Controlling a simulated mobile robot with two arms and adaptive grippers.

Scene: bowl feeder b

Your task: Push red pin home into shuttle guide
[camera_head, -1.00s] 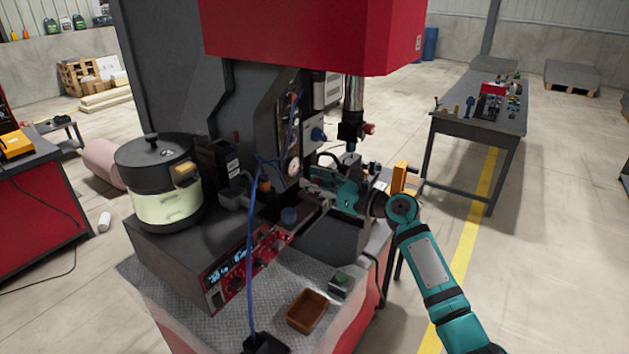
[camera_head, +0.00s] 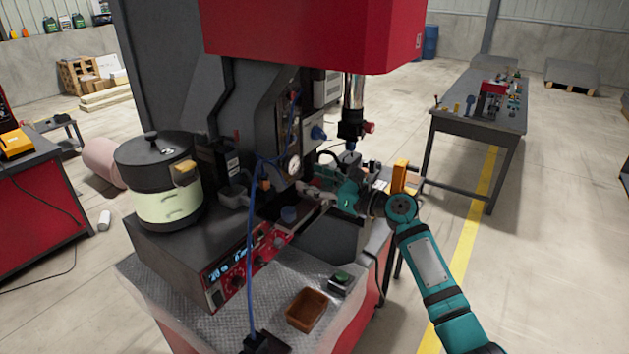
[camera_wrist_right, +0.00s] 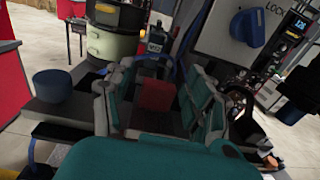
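My right gripper (camera_head: 318,193) reaches in from the right at the machine's work area, below the vertical spindle. In the right wrist view its two teal and grey fingers (camera_wrist_right: 157,100) stand apart. A dark red block (camera_wrist_right: 154,95) shows in the gap between them; it may be the red pin's head or a red surface behind. I cannot tell whether the fingers touch it. The shuttle guide is not clearly made out near the fingers, and the pin's fit in it is hidden. My left gripper is not in view.
The bowl feeder (camera_head: 165,190) stands left of the gripper, above a red control panel (camera_head: 240,270). A blue cable (camera_head: 250,250) hangs in front. A brown tray (camera_head: 306,311) lies on the front plate.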

